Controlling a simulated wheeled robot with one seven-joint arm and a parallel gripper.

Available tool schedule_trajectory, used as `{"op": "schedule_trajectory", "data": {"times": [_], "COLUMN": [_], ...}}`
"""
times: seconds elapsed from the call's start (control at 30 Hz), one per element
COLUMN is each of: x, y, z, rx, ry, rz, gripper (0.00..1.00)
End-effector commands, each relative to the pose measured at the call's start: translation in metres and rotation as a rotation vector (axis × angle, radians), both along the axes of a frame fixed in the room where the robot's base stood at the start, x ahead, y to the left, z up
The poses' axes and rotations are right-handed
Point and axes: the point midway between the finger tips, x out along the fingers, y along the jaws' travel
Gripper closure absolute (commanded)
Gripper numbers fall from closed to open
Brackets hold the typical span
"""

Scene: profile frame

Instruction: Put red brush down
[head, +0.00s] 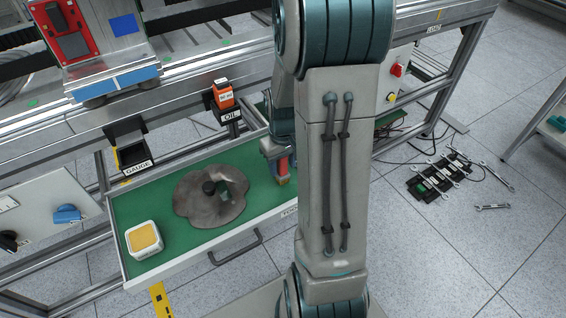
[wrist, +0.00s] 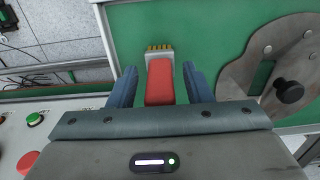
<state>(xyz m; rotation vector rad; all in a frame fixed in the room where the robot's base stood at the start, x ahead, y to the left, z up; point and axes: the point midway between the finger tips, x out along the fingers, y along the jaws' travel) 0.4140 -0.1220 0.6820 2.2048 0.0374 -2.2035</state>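The red brush (wrist: 160,82) has a red handle, a pale metal collar and short yellow bristles. In the wrist view it lies between the two blue fingers of my gripper (wrist: 160,78), with a narrow gap showing on each side, so the gripper looks open around it. In the head view the brush (head: 283,168) shows below my gripper (head: 279,151), over the right end of the green-lined drawer (head: 245,213). My arm hides part of this area. I cannot tell whether the brush touches the green surface.
A grey metal disc (head: 186,202) with a black knob lies mid-drawer. A white box with a yellow sponge (head: 144,238) stands at the drawer's left. A gauge holder (head: 131,150) and an orange oil bottle (head: 223,94) are behind. Wrenches (head: 449,172) lie on the floor at right.

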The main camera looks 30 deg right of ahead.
Motion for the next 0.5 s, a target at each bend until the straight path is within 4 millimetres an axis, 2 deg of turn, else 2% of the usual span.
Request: {"op": "schedule_trajectory", "data": {"times": [0.27, 0.37, 0.5], "x": [0.0, 0.001, 0.001], "y": [0.0, 0.0, 0.0], "z": [0.006, 0.021, 0.052], "rx": [0.0, -0.002, -0.002], "ry": [0.0, -0.004, -0.006], "rz": [0.0, 0.0, 0.0], "gripper": [0.55, 0.55, 0.55]}}
